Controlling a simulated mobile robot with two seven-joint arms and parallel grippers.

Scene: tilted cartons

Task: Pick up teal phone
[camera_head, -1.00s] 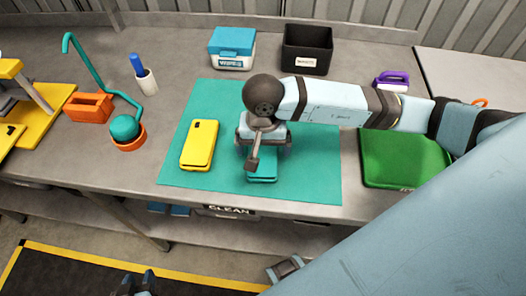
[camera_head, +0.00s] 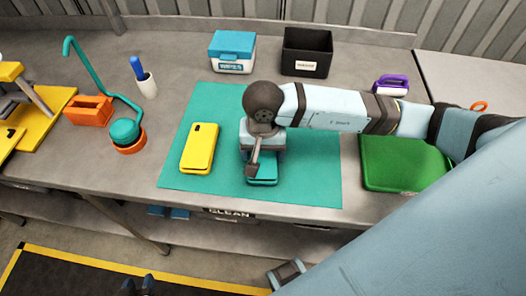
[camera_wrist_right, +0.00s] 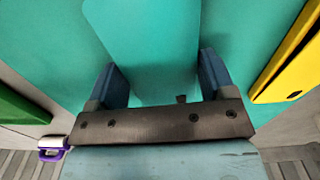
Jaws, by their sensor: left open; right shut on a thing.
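The teal phone (camera_head: 262,182) lies on the teal mat (camera_head: 315,178), its top part hidden under my right gripper in the head view. In the right wrist view the phone (camera_wrist_right: 145,40) runs between the two blue fingers. My right gripper (camera_wrist_right: 163,82) is shut on its sides. From the head, the right gripper (camera_head: 262,163) is seen from above, low over the mat; I cannot tell whether the phone is clear of it. My left gripper (camera_head: 138,286) shows only as dark fingertips at the bottom edge, apart and empty, in front of the bench.
A yellow phone (camera_head: 199,147) lies left on the mat. A teal-lidded box (camera_head: 232,50), a black bin (camera_head: 306,52) and a purple-handled item (camera_head: 391,84) stand behind. An orange holder (camera_head: 88,110) is at left.

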